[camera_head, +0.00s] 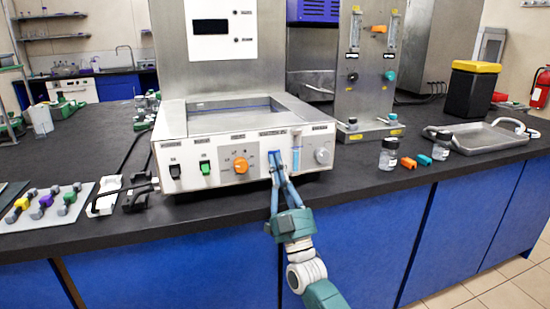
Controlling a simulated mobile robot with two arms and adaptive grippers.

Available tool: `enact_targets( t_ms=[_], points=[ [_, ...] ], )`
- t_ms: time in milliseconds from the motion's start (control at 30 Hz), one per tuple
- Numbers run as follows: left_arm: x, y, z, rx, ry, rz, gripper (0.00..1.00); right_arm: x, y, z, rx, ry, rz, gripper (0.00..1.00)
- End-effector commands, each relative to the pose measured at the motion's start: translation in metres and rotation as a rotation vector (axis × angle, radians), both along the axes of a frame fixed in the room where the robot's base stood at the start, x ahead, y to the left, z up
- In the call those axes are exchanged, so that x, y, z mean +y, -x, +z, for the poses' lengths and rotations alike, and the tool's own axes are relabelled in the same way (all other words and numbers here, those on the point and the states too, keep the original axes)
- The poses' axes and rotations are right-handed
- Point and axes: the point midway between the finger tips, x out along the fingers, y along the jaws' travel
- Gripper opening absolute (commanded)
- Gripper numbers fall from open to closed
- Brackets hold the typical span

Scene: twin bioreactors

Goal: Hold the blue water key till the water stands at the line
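The bench unit (215,178) has a white front panel with switches and an orange knob (240,165). The blue water key (272,155) is on this panel, right of the orange knob, and is mostly hidden by my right gripper (277,161). The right gripper's fingers come together at the key, and their tips look to be touching it. I see nothing held between them. A narrow sight tube (296,154) with light blue in it stands just right of the key. Its line and exact water level are too small to read. My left gripper is not in view.
A metal panel (365,90) with flow tubes stands behind right. Small bottles (389,154), an orange piece (408,162) and a metal tray (480,137) lie right of the unit. A board with coloured clamps (45,205) lies at left. The counter's front edge runs below the unit.

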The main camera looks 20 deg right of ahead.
Motion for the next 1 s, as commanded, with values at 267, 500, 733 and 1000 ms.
enact_targets(
  t_ms=[267, 500, 733, 1000],
  points=[
    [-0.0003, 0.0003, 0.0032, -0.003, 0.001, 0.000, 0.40, 0.0001, -0.0015, 0.0002, 0.000, 0.000, 0.000, 0.00],
    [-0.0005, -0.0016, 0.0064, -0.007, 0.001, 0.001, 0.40, 0.0001, -0.0024, 0.0005, 0.000, 0.000, 0.000, 0.00],
    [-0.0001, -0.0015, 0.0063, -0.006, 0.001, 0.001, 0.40, 0.0000, -0.0023, 0.0004, 0.000, 0.000, 0.000, 0.00],
    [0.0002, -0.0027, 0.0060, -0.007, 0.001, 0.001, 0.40, 0.0000, -0.0023, 0.0002, 0.000, 0.000, 0.000, 0.00]
  ],
)
